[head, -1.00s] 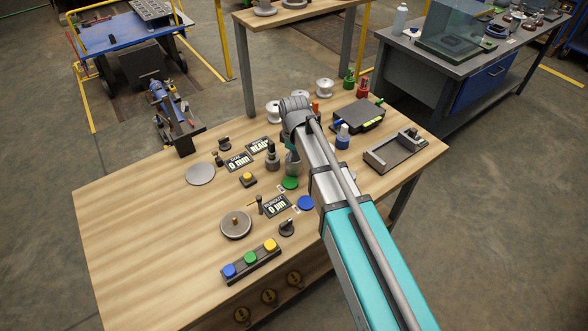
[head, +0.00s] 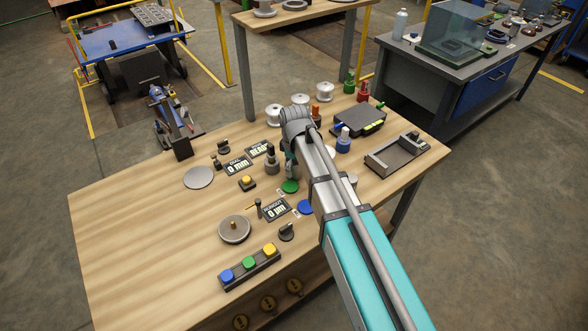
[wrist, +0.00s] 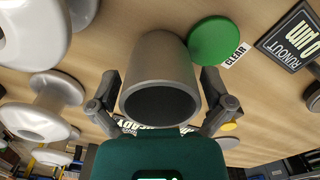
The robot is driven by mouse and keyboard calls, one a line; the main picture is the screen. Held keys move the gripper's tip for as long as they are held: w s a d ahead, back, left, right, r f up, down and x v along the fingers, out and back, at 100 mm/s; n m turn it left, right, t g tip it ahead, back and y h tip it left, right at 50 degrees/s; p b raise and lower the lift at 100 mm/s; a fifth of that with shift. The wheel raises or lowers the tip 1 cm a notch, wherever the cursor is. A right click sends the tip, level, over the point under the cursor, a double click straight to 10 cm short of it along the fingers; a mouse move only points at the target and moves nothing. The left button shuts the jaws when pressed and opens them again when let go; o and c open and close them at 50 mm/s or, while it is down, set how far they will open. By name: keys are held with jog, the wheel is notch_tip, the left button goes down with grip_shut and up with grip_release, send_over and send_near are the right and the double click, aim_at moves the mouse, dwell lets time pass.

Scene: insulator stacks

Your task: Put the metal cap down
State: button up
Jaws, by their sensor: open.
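The metal cap (wrist: 160,75) is a grey, slightly tapered cylinder with a dark round face turned to the wrist camera. It fills the middle of the wrist view, beside the green button (wrist: 215,41) marked CLEAR. My gripper (wrist: 160,98) is open, with one finger on each side of the cap. I cannot tell whether either finger touches it, or whether its far end rests on the table. In the head view, my gripper (head: 291,170) is low over the workbench, just behind the green button (head: 290,186); my arm partly hides this area.
On the workbench (head: 130,240), white spools (head: 300,102) stand behind my arm, and a black case (head: 360,119) is to its right. A RUNOUT display (head: 275,209), a blue button (head: 306,207) and a round metal plate (head: 234,229) lie in front. The left part is clear.

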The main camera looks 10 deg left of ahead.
jog(key=c, duration=1.1)
jog(key=shift+r, duration=0.2)
jog(key=shift+r+p, duration=0.75)
jog(key=shift+p, duration=0.25)
jog(key=s+d+r+p, duration=0.6)
jog(key=s+r+p, duration=0.5)
jog(key=s, duration=0.1)
jog(key=shift+s+d, duration=0.2)
jog(key=shift+d, duration=0.1)
